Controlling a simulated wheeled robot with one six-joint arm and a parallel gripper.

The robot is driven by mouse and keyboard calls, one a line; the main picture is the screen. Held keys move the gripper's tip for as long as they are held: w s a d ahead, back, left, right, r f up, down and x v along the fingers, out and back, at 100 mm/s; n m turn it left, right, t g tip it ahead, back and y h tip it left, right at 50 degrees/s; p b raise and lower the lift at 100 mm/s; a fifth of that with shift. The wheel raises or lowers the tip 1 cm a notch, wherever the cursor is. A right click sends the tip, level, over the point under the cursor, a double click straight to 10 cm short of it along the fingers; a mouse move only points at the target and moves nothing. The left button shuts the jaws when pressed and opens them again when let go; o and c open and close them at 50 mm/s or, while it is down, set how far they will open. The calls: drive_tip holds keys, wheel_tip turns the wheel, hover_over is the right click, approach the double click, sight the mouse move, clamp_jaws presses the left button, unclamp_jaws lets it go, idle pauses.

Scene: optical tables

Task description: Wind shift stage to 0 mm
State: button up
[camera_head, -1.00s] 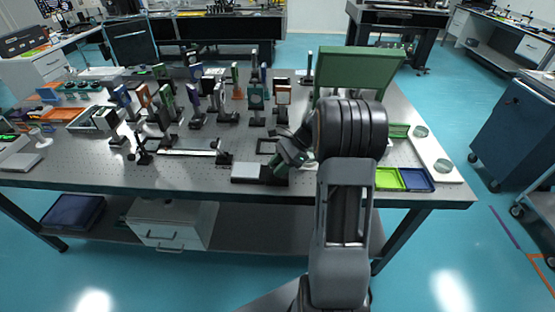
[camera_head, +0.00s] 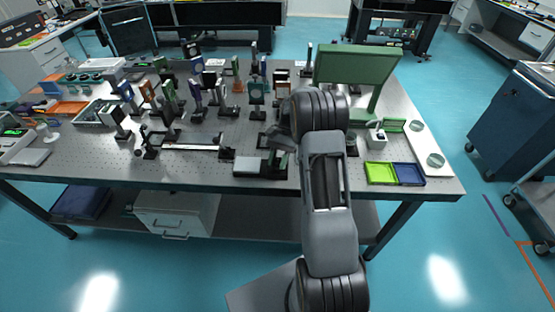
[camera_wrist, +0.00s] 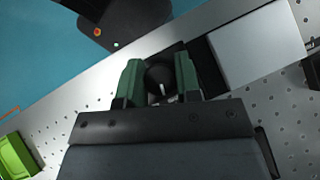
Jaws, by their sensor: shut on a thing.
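The shift stage, with a flat light-grey top plate (camera_head: 247,166), sits near the front edge of the optical table. The plate (camera_wrist: 255,45) fills the upper right of the wrist view, beside a dark body. A round black knob (camera_wrist: 160,76) with a short white mark is at the stage's end. My gripper (camera_wrist: 159,82) has its two green fingers on either side of this knob, shut on it. In the head view my gripper (camera_head: 278,160) is at the plate's right end, and my arm partly covers it. No scale reading is legible.
A green panel on a stand (camera_head: 357,65) rises behind my arm. A lime tray (camera_head: 380,173) and a blue tray (camera_head: 409,174) lie to the right.

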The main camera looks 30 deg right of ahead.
drive_tip(key=shift+w+n, duration=0.1)
drive_tip(key=shift+n, duration=0.2)
idle(0.4)
drive_tip(key=o, duration=0.9)
drive_tip(key=p+v, duration=0.4)
drive_tip(key=v, duration=0.9)
drive_tip(key=shift+w+r+p, duration=0.3)
drive_tip(key=shift+w+p, duration=0.05)
